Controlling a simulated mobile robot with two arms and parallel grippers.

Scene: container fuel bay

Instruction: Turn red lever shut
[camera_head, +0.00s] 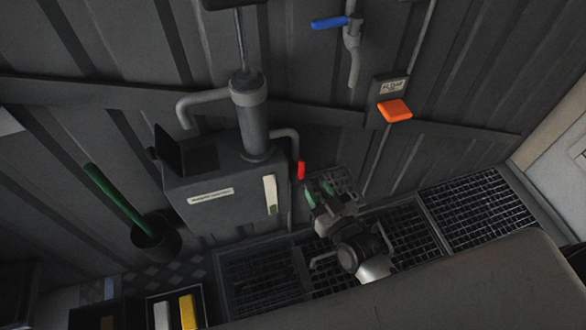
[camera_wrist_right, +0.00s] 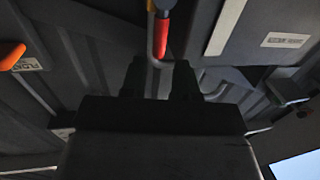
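The red lever (camera_head: 301,170) hangs at the lower end of a bent grey pipe on the right side of the grey cabinet. It points roughly downward in the head view. My right gripper (camera_head: 320,188) is just right of and below the lever. In the right wrist view the red lever (camera_wrist_right: 161,36) lies beyond the fingertips, roughly in line with the gap between them. The two dark fingers of the right gripper (camera_wrist_right: 160,78) are apart, with only background pipe showing between them. I see no contact with the lever. My left gripper is not in view.
The grey cabinet (camera_head: 225,205) with a pale handle (camera_head: 270,194) stands left of the lever. An orange float switch (camera_head: 395,110) and a blue valve handle (camera_head: 329,23) are on the wall. A black bin (camera_head: 155,240) stands left. Floor grating (camera_head: 480,210) lies right.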

